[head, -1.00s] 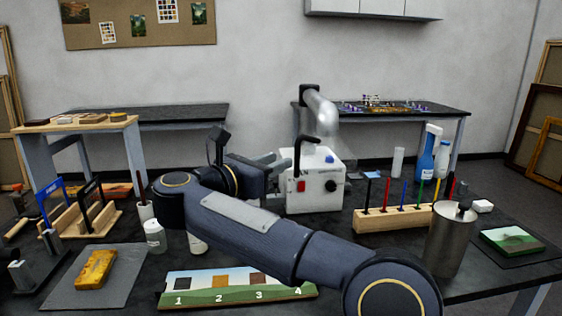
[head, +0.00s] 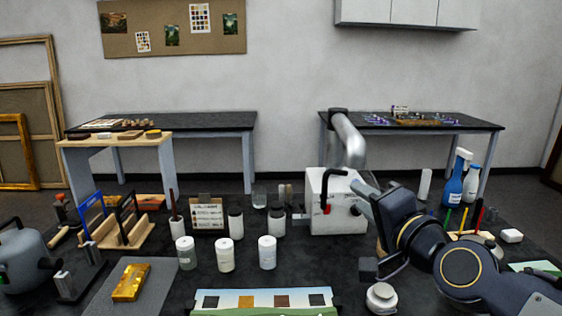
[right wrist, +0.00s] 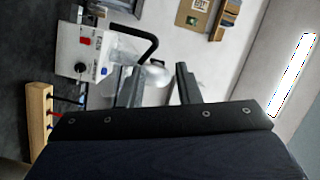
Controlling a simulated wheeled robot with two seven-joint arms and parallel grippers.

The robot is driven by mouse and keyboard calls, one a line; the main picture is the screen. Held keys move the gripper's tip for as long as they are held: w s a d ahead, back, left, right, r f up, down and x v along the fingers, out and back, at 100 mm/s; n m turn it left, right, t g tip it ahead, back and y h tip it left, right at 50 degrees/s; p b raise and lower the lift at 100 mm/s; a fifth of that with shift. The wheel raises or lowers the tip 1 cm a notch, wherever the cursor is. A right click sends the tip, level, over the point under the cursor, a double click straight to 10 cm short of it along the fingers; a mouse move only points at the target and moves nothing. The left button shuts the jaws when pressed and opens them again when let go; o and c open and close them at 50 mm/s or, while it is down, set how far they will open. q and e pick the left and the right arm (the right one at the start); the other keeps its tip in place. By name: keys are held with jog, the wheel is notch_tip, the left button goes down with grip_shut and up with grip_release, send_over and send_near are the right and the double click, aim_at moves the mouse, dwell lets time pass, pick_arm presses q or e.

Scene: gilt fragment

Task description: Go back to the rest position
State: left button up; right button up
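My right arm comes in from the lower right of the head view. Its gripper (head: 366,196) points up and left, in front of the right side of a white box (head: 322,190) with a black handle and a grey duct. In the right wrist view the two fingers (right wrist: 153,70) stand apart with nothing held between them, and the white box (right wrist: 78,50) shows beyond them. I cannot make out my left gripper in the head view.
A gold fragment (head: 131,282) lies on a grey mat (head: 160,292) at front left. Several white-lidded jars (head: 225,255) stand mid-table. Spray bottles (head: 455,185) stand at right, near my arm. Dark tabletop shows between them.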

jog(key=s+d+f+n+g+p, duration=0.1)
jog(key=s+d+f+n+g, duration=0.1)
jog(key=s+f, duration=0.5)
jog(key=s+d+f+n+g+h+p, duration=0.1)
jog(key=s+d+f+n+g, duration=0.1)
jog(key=s+f+g, duration=0.3)
jog(key=s+d+f+n+g+h, duration=0.1)
jog(key=s+f+n+g, duration=0.3)
jog(key=s+f, duration=0.6)
jog(key=shift+s+d+f+p, duration=0.4)
jog(key=shift+s+d, duration=0.1)
jog(key=shift+s, duration=0.75)
